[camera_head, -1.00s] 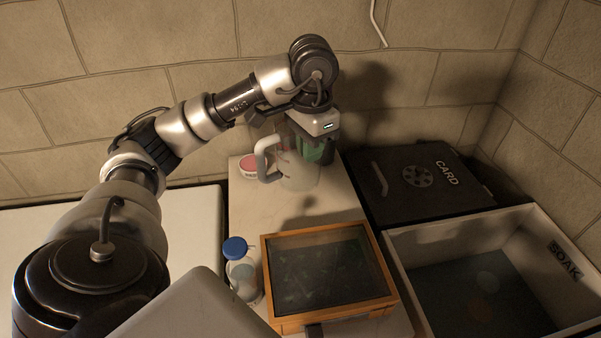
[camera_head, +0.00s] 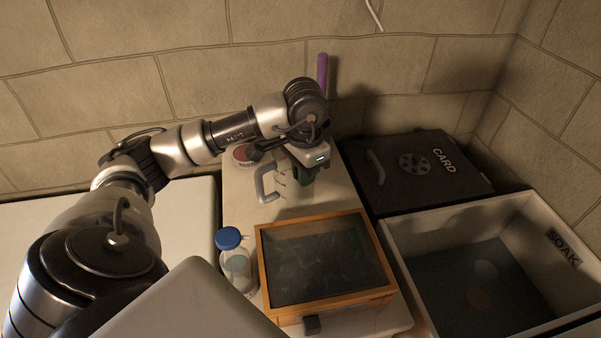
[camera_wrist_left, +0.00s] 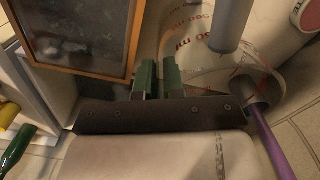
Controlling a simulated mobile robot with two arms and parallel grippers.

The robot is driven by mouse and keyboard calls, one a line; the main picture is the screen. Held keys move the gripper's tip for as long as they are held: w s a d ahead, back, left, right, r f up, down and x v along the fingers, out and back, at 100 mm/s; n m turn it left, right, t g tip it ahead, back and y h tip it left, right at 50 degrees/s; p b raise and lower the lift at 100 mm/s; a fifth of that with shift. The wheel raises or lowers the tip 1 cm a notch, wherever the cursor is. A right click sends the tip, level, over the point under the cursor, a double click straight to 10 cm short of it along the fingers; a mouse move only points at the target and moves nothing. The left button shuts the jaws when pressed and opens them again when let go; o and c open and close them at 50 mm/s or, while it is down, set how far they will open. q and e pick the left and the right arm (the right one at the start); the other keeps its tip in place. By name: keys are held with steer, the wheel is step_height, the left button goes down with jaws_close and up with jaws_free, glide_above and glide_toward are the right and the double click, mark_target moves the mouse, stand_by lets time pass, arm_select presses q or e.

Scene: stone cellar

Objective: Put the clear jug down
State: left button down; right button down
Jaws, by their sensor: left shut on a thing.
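The clear jug (camera_head: 287,190) is at the back of the pale worktop in the head view, with its handle to the left. My left gripper (camera_head: 304,172) is above its right side and shut on it. In the left wrist view the green-padded fingers (camera_wrist_left: 158,80) are at the jug's edge, and the jug (camera_wrist_left: 185,45) shows red print on its wall. The jug looks upright and close to the worktop (camera_head: 238,205). I cannot tell whether its base touches. The right gripper is out of view.
A wood-framed dark-glass box (camera_head: 325,262) and a blue-capped bottle (camera_head: 235,265) stand nearer. A red-topped tub (camera_head: 243,155) and a purple rod (camera_head: 323,72) are behind the jug. A dark CARD box (camera_head: 415,170) and a SOAK basin (camera_head: 400,240) are at right.

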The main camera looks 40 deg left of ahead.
mark_target(304, 207)
arm_select(q)
step_height(304, 207, down, 6)
steer(key=shift+p, duration=0.7)
steer(key=shift+f+b, duration=0.35)
steer(key=shift+f, duration=0.1)
steer(key=c, duration=1.2)
jaws_free()
steer(key=shift+r, duration=0.1)
steer(key=shift+c, duration=0.2)
